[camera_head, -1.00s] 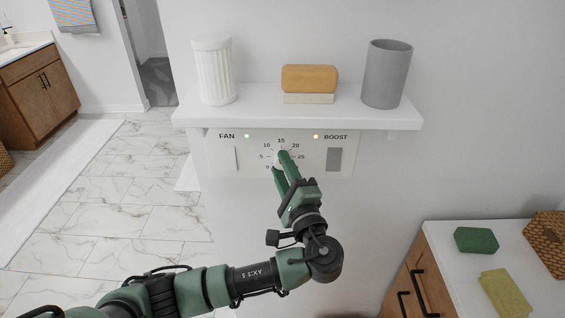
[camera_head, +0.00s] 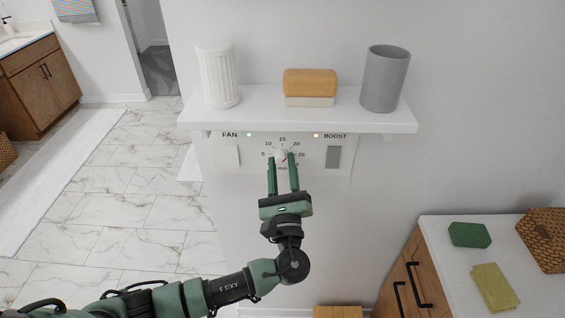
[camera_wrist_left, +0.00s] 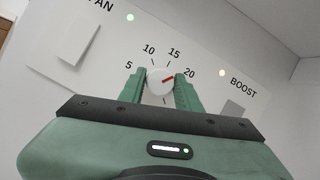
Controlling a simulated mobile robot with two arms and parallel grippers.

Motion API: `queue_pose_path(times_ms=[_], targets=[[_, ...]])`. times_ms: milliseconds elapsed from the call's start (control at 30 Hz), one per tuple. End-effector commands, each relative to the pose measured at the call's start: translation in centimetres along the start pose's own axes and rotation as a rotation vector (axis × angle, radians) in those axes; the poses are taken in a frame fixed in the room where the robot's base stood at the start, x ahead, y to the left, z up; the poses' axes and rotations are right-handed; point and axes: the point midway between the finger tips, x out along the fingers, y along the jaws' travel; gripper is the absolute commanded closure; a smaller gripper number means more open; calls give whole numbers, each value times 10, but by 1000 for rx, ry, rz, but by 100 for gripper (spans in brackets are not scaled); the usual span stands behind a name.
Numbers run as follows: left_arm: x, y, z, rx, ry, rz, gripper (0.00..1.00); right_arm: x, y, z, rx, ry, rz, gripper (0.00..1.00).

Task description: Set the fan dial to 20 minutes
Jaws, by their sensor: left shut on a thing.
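The fan dial (camera_head: 281,155) is a round white knob on the white wall panel (camera_head: 225,172), under the shelf. My left gripper (camera_head: 282,160) is shut on it, with one green finger on each side. In the left wrist view the dial (camera_wrist_left: 158,83) shows between the gripper's fingers (camera_wrist_left: 160,90). The numbers 5, 10 and 15 are also readable there. The dial's lower part is partly hidden. My right gripper is in neither view.
A white shelf (camera_head: 300,118) juts out just above the panel. It holds a white ribbed cup (camera_head: 218,78), an orange-topped block (camera_head: 310,84) and a grey cup (camera_head: 385,78). A boost switch (camera_head: 333,157) is right of the dial. A cabinet (camera_head: 490,245) stands lower right.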

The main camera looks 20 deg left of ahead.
Motion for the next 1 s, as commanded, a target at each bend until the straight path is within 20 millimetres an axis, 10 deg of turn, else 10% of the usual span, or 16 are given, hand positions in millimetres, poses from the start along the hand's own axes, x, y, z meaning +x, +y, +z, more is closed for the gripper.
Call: queue_pose_path(times_ms=[867,900,1000], targets=[[-1,1,-2,146,13,-60,100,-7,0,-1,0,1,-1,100],[-1,1,-2,146,12,-60,58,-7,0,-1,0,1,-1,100],[-1,1,-2,146,11,-59,45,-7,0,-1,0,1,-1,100]])
